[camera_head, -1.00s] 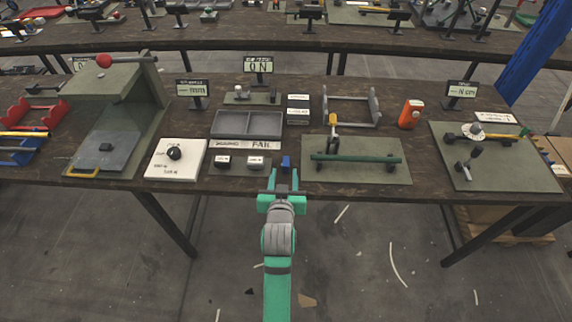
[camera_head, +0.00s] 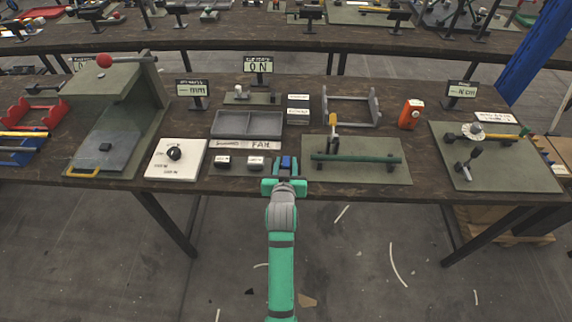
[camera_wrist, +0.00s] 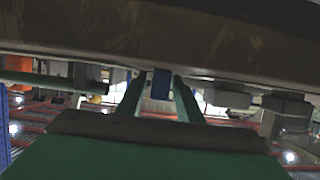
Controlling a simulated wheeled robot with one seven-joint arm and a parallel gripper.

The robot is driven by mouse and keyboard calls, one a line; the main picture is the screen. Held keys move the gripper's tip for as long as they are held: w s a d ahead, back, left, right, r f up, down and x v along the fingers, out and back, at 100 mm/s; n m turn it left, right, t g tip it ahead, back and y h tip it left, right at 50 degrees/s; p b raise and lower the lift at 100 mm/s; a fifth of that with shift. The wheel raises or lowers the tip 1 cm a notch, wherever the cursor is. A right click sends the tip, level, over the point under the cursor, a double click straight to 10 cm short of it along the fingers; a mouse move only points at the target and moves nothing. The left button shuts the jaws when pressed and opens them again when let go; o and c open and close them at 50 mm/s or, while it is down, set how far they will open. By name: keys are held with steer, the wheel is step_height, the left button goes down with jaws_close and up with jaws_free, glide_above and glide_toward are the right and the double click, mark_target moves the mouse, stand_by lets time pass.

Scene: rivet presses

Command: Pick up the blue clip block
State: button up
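The small blue clip block (camera_head: 286,163) stands near the front edge of the dark table, right of two small dark labelled blocks. My gripper (camera_head: 287,167) reaches in from the front with its fingers on either side of the blue block. In the wrist view the blue clip block (camera_wrist: 161,84) shows between the two green fingers of my gripper (camera_wrist: 158,88), with a gap on each side. The gripper is open. The block's far side and its underside are hidden.
A grey two-part tray (camera_head: 247,124) lies behind the block. A green plate (camera_head: 357,173) with a bar and yellow-handled lever is close on the right. A white panel with a black knob (camera_head: 174,153) is on the left. The table's front edge runs below the gripper.

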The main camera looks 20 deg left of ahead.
jaws_close()
steer(key=shift+r, duration=0.15)
